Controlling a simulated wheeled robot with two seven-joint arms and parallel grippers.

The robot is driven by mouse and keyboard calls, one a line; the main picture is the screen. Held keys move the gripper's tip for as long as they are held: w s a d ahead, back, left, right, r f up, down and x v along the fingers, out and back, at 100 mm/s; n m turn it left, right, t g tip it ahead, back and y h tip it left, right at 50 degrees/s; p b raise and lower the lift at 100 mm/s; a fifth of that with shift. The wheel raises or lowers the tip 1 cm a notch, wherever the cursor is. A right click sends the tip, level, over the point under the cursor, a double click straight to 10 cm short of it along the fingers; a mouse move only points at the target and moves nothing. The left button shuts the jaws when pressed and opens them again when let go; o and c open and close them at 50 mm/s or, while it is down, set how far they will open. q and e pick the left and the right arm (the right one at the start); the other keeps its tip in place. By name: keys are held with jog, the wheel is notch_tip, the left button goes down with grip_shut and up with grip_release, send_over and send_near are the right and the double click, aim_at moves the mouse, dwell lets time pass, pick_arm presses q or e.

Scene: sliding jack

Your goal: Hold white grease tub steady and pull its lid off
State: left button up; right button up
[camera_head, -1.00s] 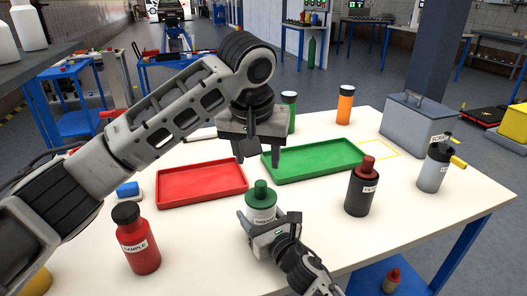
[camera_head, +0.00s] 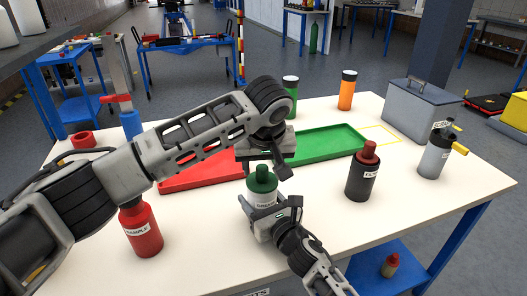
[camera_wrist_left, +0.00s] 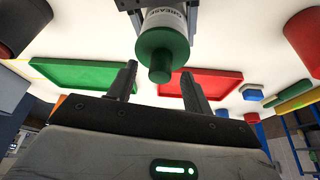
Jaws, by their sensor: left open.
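The white grease tub (camera_head: 262,198) stands upright near the table's front, with its green knobbed lid (camera_head: 262,179) on top. In the left wrist view the tub (camera_wrist_left: 164,19) and lid (camera_wrist_left: 162,48) appear at the top centre. My right gripper (camera_head: 266,208) has its fingers on either side of the tub's body, closed against it. My left gripper (camera_head: 262,167) is open and empty, just above and behind the lid. In the left wrist view its two fingers (camera_wrist_left: 158,88) point toward the lid, spread wider than the knob, with the lid beyond their tips.
A red tray (camera_head: 190,180) and a green tray (camera_head: 330,142) lie behind the tub. A red sample bottle (camera_head: 142,232) stands left, a dark bottle (camera_head: 361,178) and a grey bottle (camera_head: 433,158) right. A grey toolbox (camera_head: 422,110) stands at the back right.

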pick_arm(q)
jog(key=shift+w+f, duration=0.3)
jog(key=shift+f, duration=0.35)
jog(key=c, duration=1)
jog(key=shift+c, duration=0.2)
jog(key=shift+r, duration=0.2)
jog(key=shift+r, duration=1.45)
pick_arm(e)
jog(key=o, duration=1.2)
